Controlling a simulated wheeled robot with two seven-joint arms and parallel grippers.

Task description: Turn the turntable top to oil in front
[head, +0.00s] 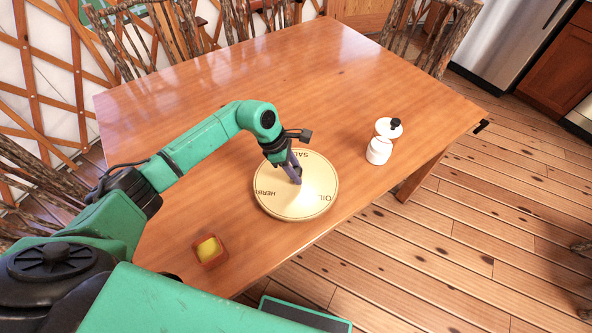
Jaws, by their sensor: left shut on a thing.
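The round cream turntable top (320,183) sits on the wooden table, right of the picture's middle bottom. Its rim carries words: one starting "SAL" on the far side, one starting "HERB" on the left, and "OIL" on the right, toward the near right. My left gripper (297,179) reaches in from the left and points down at the middle of the top. It is shut on a part of the turntable top near its centre; the fingers hide the gripped part. The near rim shows no readable word. My right gripper is not in view.
A white pot with a black knob (389,128) and a white jar (378,151) stand close together near the table's right edge. A small orange box with yellow contents (210,250) is at the near left. The wooden table (220,75) is clear at the back. Chairs stand around it.

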